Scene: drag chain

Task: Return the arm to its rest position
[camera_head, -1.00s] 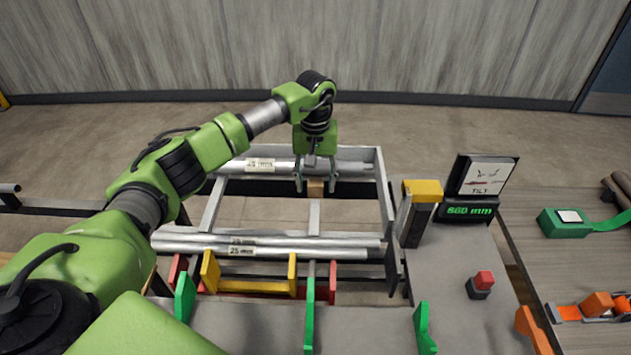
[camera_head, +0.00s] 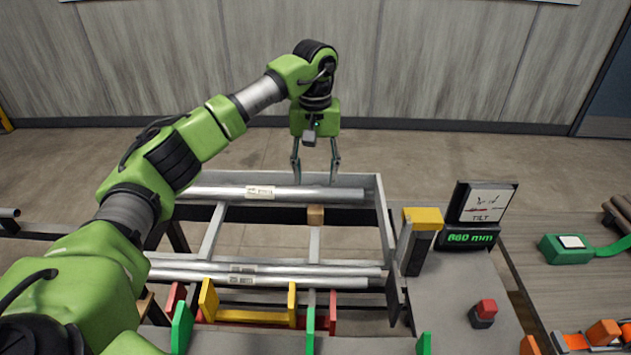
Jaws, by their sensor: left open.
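My left arm comes in from the left, and its left gripper (camera_head: 315,177) hangs pointing down over the far side of the metal rack (camera_head: 380,215). Its two fingers are apart with nothing between them. A labelled silver tube (camera_head: 300,193) lies along the back of the rack, just below or behind the fingertips; I cannot tell the exact gap. A small wooden block (camera_head: 315,215) sits on the rack's middle bar, in front of the gripper. My right gripper is not in view.
More silver tubes (camera_head: 320,282) lie at the rack's front. Yellow (camera_head: 250,316), red and green brackets stand nearer.

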